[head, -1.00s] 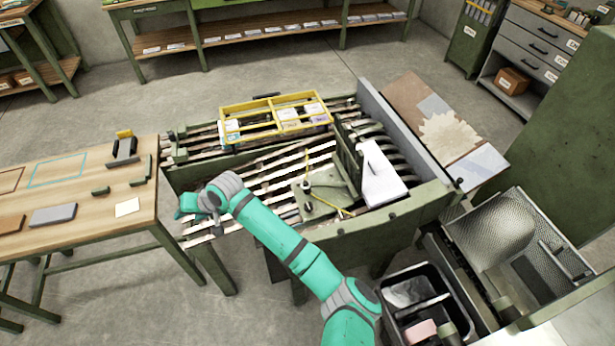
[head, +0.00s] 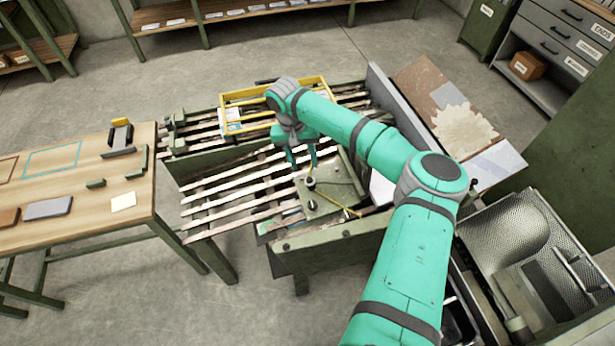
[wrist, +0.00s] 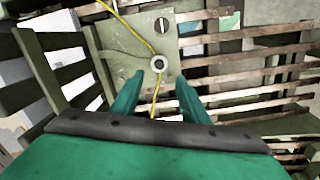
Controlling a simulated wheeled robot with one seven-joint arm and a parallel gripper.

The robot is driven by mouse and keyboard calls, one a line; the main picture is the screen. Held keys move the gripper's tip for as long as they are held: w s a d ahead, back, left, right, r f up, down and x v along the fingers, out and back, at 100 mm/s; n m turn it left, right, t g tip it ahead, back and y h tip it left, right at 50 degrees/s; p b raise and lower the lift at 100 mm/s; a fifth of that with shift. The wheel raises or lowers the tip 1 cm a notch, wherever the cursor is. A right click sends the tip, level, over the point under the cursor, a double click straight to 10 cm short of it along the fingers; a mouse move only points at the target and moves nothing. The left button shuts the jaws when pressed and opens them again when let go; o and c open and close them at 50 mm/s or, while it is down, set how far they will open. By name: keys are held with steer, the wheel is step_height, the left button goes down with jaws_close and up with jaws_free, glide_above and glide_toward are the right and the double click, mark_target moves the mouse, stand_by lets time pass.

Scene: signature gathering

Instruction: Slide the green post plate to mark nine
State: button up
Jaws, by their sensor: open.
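The green post plate (head: 338,200) lies on the slatted bed of the machine. A round knob or post (head: 310,182) stands on it, and a yellow cord runs off it. The plate also shows in the wrist view (wrist: 123,42), with the pale ring-topped post (wrist: 157,63) between and just beyond my fingertips. My gripper (head: 303,164) is open and points down over the plate's far-left part; in the wrist view (wrist: 160,76) the fingers are apart with nothing clamped. Contact with the post cannot be told. No number marks are readable.
A yellow frame (head: 240,97) sits at the back of the slatted bed (head: 215,208). My arm hides much of the machine's right side. A wooden table (head: 80,236) stands at left. A mesh-lined bin (head: 510,235) is at lower right.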

mark_target(309, 179)
steer(key=f, duration=0.3)
steer(key=d+f, duration=0.1)
steer(key=f, duration=0.2)
steer(key=d+f, duration=0.1)
steer(key=f, duration=0.2)
steer(key=shift+s, duration=0.35)
steer(key=shift+f, duration=0.45)
steer(key=shift+w+a+f, duration=0.1)
steer(key=shift+w, duration=0.05)
